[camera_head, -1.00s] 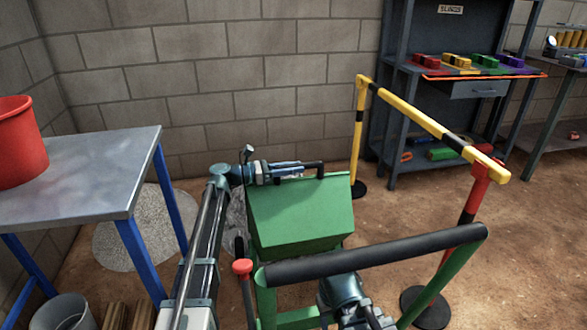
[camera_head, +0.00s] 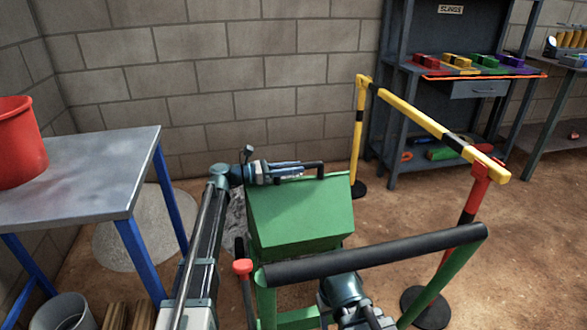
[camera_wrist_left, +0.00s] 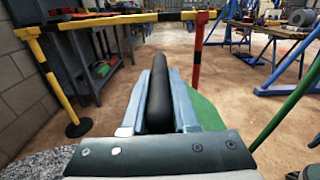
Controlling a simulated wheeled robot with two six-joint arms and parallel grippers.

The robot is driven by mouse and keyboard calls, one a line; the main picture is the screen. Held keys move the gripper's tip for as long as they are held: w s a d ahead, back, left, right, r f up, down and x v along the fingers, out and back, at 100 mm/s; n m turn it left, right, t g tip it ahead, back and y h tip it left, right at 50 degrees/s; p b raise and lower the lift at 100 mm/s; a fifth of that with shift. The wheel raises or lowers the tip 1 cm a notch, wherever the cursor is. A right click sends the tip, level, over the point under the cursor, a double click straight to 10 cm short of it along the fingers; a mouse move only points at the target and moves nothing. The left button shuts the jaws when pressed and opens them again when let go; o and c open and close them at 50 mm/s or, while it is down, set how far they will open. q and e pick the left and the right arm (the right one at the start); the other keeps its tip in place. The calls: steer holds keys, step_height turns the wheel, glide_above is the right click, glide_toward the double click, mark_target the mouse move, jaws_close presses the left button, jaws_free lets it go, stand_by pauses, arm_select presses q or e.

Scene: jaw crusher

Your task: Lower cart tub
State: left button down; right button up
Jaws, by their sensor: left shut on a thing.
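The green cart tub (camera_head: 300,212) sits at centre, its broad sloping face toward me. A black handle (camera_head: 320,168) stands at its far upper edge. My left gripper (camera_head: 300,172) reaches over the tub from the left and is shut on this handle. In the left wrist view the black handle (camera_wrist_left: 160,92) lies between the two fingers, with green tub surface (camera_wrist_left: 207,113) beside them. Nearer me is the cart's black push bar (camera_head: 375,255) on a green frame. My right wrist shows below the bar, but its fingers are hidden.
A red-topped lever (camera_head: 242,266) stands left of the push bar. A yellow-black barrier (camera_head: 425,122) with a red post (camera_head: 474,200) runs along the right. A blue-legged metal table (camera_head: 85,170) with a red bucket (camera_head: 18,143) is at left. Shelving (camera_head: 400,120) stands behind.

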arm_select(q)
steer(key=shift+s, duration=0.1)
steer(key=s+d+f+m+b, duration=0.2)
steer(key=s+d+f+b, duration=0.1)
steer(key=s, duration=0.7)
steer(key=s+d+f+m+b, duration=0.3)
steer(key=s+f+b, duration=0.3)
steer(key=s, duration=0.5)
steer(key=shift+s+d+f+m, duration=0.15)
steer(key=shift+d+m, duration=0.15)
steer(key=shift+d, duration=0.25)
steer(key=c, duration=0.7)
jaws_free()
steer(key=shift+a, duration=0.1)
steer(key=v, duration=1.3)
steer(key=shift+s+a, duration=0.15)
steer(key=shift+a, duration=0.1)
